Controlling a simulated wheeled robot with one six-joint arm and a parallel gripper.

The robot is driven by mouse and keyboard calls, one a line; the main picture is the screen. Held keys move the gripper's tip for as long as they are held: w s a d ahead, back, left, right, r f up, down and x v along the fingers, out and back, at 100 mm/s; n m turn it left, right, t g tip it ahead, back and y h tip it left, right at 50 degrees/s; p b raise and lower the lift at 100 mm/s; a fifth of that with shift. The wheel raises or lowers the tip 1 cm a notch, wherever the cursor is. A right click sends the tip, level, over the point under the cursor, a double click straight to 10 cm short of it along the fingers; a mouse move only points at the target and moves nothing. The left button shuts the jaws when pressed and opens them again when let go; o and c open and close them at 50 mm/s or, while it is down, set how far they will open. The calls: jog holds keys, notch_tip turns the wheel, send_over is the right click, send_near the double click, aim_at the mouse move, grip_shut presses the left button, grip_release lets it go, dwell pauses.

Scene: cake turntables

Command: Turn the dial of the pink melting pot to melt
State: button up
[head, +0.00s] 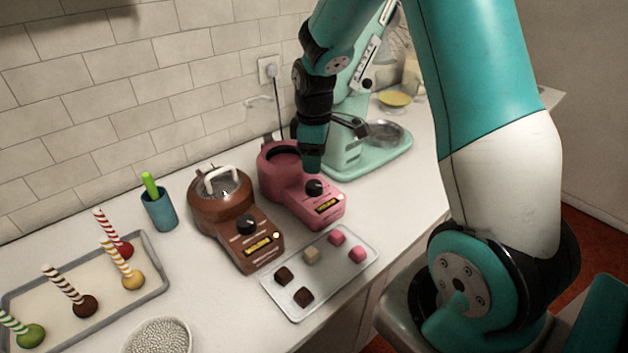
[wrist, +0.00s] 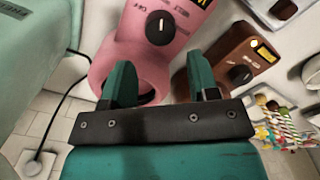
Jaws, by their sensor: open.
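The pink melting pot (head: 285,181) stands on the white counter, left of the mint mixer. Its black dial (head: 314,187) sits on the sloped front, above a yellow-lettered label. In the wrist view the dial (wrist: 160,27) shows a white pointer line, roughly upright in the picture; small lettering lies around it, too small to read surely. My gripper (head: 312,168) points down over the pot, close behind the dial. In the wrist view my gripper (wrist: 161,77) is open and empty, its two fingers apart over the pot's body, with the dial beyond their tips.
A brown melting pot (head: 220,205) with a white handle stands to the left. A tray (head: 320,272) of chocolate and pink pieces lies in front. The mint mixer (head: 352,150) is close on the right.

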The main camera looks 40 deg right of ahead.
aim_at(314, 184)
notch_tip(314, 184, down, 8)
jog(key=shift+r+p, duration=0.2)
jog(key=shift+p, duration=0.25)
jog(key=c, duration=0.7)
jog(key=shift+o, duration=0.2)
jog(key=shift+m, duration=0.3)
jog(key=m, duration=0.4)
jog(key=shift+m, duration=0.3)
jog(key=shift+m+b, duration=0.4)
jog(key=shift+m, duration=1.9)
jog(key=shift+w, duration=0.1)
